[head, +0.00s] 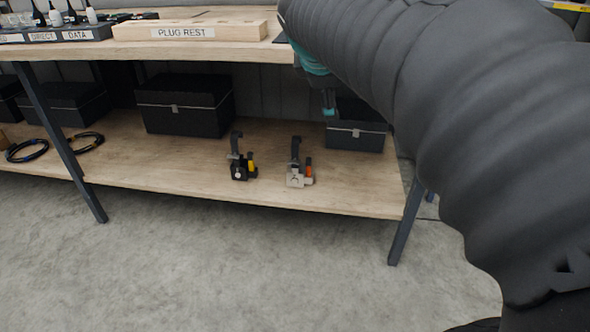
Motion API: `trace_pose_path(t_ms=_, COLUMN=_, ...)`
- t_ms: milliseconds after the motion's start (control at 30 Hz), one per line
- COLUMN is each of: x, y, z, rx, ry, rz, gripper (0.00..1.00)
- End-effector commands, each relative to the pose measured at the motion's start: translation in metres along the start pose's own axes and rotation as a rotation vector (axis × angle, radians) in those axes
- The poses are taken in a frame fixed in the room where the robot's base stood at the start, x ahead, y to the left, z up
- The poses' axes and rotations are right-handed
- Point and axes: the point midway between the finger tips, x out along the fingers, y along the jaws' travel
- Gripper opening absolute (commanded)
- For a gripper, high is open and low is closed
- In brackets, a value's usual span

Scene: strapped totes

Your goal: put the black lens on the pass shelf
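I cannot make out a black lens in the head view. No shelf marked as the pass shelf can be read. My arm, in a dark ribbed sleeve, crosses the right side and reaches up to the top middle. A teal part shows under its far end, but I cannot make out gripper fingers there. The arm hides part of the bench top and whatever lies behind it.
The wooden bench top (200,50) holds a "PLUG REST" block (190,30) and a labelled rack (60,33) with small bottles. The lower shelf (180,165) holds dark boxes (185,106), cable coils (28,151), a black-yellow tool (241,165) and a silver-orange tool (298,176). Foreground floor is clear.

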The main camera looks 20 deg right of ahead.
Motion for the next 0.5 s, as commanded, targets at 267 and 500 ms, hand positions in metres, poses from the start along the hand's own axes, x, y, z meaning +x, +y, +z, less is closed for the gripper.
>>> trace_pose_path(t_ms=267, x=-0.028, y=-0.175, z=-0.032, rx=0.685, ry=0.184, rz=-0.249, gripper=0.98)
trace_pose_path(t_ms=500, x=-0.033, y=-0.273, z=-0.045, rx=1.082, ry=0.200, rz=-0.447, gripper=0.98)
